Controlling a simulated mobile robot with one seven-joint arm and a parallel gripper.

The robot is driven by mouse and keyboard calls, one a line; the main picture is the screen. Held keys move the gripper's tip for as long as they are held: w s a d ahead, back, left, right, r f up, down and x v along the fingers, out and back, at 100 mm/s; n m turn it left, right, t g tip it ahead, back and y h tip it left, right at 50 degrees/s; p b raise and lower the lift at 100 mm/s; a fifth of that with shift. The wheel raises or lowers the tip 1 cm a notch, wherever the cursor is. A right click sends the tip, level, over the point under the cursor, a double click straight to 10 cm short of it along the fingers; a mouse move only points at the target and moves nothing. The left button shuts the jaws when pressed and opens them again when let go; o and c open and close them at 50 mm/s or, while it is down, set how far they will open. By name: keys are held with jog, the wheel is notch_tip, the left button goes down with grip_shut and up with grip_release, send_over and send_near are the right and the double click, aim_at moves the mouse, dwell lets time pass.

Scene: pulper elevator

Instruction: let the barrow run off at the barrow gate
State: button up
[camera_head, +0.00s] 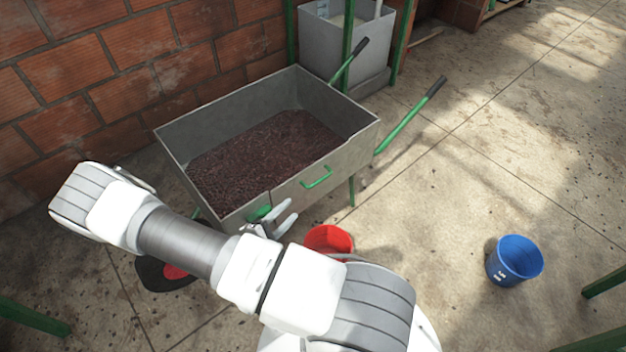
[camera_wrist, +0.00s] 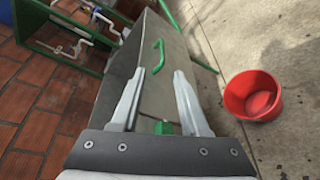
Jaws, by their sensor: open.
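The barrow (camera_head: 165,145) is a grey metal tub with green legs and two green, black-gripped handles (camera_head: 415,113) at the right. Dark reddish-brown material (camera_head: 270,150) lies inside it. The near wall, with a seam in it, carries a green pull handle (camera_head: 316,178), also in the wrist view (camera_wrist: 158,52). A small green part (camera_head: 260,212) on the wall's left part is partly behind my gripper; a green block (camera_wrist: 162,128) shows between my fingers in the wrist view. My gripper (camera_head: 288,215) is open and empty beside the near wall; contact is unclear.
A red bucket (camera_head: 329,239) stands on the floor just right of my gripper, partly behind my arm. A blue bucket (camera_head: 515,259) stands farther right. A brick wall (camera_head: 100,80) and a grey bin (camera_head: 325,50) lie behind. The floor at right is mostly clear.

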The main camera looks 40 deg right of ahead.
aim_at(315, 185)
jog(key=shift+n+t, duration=0.3)
jog(key=shift+t, duration=0.1)
jog(key=b+x, duration=0.1)
jog(key=x, duration=0.5)
jog(key=f+b+x, duration=0.1)
jog(key=x, duration=0.5)
jog(key=f+b+x, duration=0.1)
jog(key=b+x, duration=0.1)
jog(key=x, duration=0.4)
jog(key=shift+a, duration=0.15)
grip_shut()
dwell(0.4)
